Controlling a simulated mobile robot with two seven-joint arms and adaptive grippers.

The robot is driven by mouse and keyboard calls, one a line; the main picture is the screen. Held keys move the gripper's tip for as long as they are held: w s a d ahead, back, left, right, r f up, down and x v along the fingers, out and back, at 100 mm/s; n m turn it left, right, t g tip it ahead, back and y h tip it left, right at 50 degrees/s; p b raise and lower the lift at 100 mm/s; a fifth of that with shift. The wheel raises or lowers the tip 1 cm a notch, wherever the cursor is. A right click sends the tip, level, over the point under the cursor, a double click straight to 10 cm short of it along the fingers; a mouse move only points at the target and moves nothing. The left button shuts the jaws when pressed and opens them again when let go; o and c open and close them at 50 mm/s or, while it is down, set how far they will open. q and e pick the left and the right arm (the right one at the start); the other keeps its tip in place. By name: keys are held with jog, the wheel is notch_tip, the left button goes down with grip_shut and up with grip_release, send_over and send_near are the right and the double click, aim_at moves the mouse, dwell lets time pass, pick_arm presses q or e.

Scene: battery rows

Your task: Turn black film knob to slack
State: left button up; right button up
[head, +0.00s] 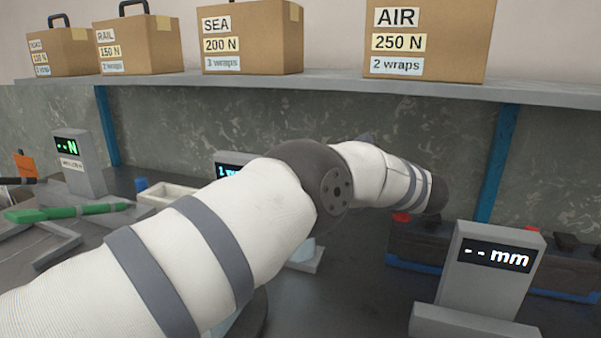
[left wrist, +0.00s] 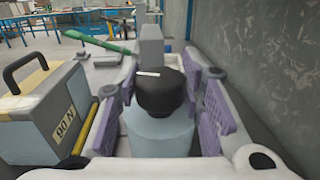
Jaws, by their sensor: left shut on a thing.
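In the left wrist view, the black film knob (left wrist: 160,92) has a white line on its top and sits on a pale blue cylinder (left wrist: 158,135). The white line points roughly across the picture. My left gripper (left wrist: 160,105) has its purple-padded fingers on both sides of the knob and is shut on it. In the head view my left arm reaches across the middle; its gripper and the knob are hidden behind the arm. My right gripper shows in neither view.
A grey case marked 90 N (left wrist: 45,120) stands close left of the fingers; a wall (left wrist: 270,60) is on the right. In the head view a "--mm" display (head: 490,275) stands at right, batteries (head: 400,245) behind it. Labelled boxes (head: 250,40) line the shelf. A green tool (head: 70,212) lies at left.

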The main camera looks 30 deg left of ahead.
pick_arm(q)
jog(key=shift+r, duration=0.1)
jog(key=o, duration=1.2)
jog(key=shift+a, duration=0.1)
